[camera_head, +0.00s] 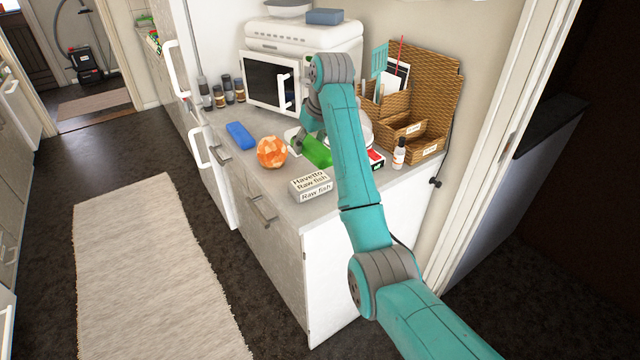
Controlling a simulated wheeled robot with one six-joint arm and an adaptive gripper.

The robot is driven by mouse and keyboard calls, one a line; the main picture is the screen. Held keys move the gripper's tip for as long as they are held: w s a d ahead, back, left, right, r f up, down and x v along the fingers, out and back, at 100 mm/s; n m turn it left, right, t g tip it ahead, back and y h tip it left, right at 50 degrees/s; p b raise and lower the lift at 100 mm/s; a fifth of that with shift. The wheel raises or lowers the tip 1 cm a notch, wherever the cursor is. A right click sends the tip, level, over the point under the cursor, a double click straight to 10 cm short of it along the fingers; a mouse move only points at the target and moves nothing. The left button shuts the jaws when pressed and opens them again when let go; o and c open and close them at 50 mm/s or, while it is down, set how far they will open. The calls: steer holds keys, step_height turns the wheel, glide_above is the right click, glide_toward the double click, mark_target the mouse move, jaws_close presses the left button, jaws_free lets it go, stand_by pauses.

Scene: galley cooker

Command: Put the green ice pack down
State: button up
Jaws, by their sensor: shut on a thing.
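The green ice pack (317,152) is at the counter, right of the orange patterned ball. My gripper (312,138) is shut on the ice pack from above. My own arm covers the right part of the pack. I cannot tell whether the pack touches the counter (262,188) or hangs just above it.
A blue block (240,136), the orange ball (271,152) and a white box labelled raw fish (311,185) stand left and in front. A microwave (272,82) is behind. A wicker organiser (425,100) and small bottle (399,154) are at right.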

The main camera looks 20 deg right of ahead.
mark_target(308, 178)
step_height(308, 178, down, 9)
steer(key=shift+w+f, duration=0.1)
steer(key=shift+f, duration=0.05)
stand_by(0.4)
steer(key=shift+f, duration=0.2)
steer(key=o, duration=1.3)
